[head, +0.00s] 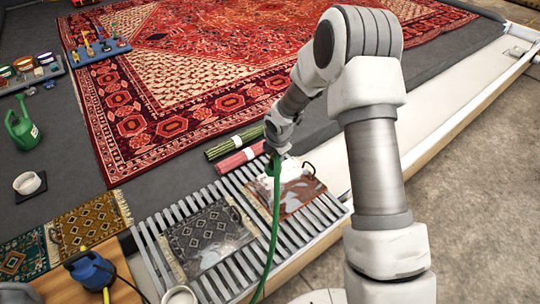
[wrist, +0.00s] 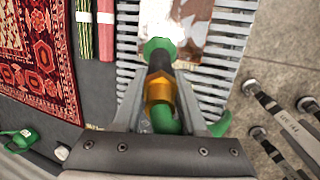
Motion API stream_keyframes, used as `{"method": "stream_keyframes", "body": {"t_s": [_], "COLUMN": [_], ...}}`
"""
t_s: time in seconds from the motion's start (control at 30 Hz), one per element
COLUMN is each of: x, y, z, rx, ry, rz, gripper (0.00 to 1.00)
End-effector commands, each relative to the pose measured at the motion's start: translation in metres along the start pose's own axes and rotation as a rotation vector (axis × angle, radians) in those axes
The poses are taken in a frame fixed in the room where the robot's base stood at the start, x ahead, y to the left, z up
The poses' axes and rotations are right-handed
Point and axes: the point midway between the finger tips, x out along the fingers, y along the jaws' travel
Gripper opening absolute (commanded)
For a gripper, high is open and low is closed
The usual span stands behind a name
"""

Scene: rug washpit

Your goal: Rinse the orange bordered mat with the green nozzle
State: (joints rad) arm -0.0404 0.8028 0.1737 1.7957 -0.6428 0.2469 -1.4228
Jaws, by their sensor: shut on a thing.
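My gripper (head: 278,148) is shut on the green nozzle (wrist: 161,48), which has a green tip, a dark barrel and a brass collar. A green hose (head: 273,222) hangs from it. In the wrist view, my gripper's fingers (wrist: 162,97) are on either side of the nozzle. A mat with a rusty orange-brown border (head: 301,199) lies on the slatted rack (head: 163,262), largely covered by white foam (wrist: 158,15). The nozzle is over or near this mat and points toward it. No water stream is clearly visible. My gripper hides part of the mat.
A dark patterned mat (head: 208,235) lies on the rack to the left. Rolled green (head: 234,143) and red (head: 240,158) textiles lie behind the rack. A large red rug (head: 165,95) covers the floor. A green watering can (head: 22,127) and blue device (head: 92,271) stand at left.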

Motion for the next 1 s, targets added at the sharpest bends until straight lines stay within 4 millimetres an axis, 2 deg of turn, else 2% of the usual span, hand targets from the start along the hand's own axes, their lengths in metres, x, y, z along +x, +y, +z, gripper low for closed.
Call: {"method": "stream_keyframes", "body": {"t_s": [1.0], "x": [0.010], "y": [-0.001], "z": [0.071], "rx": [0.002], "ry": [0.000], "rz": [0.001], "gripper": [0.00]}}
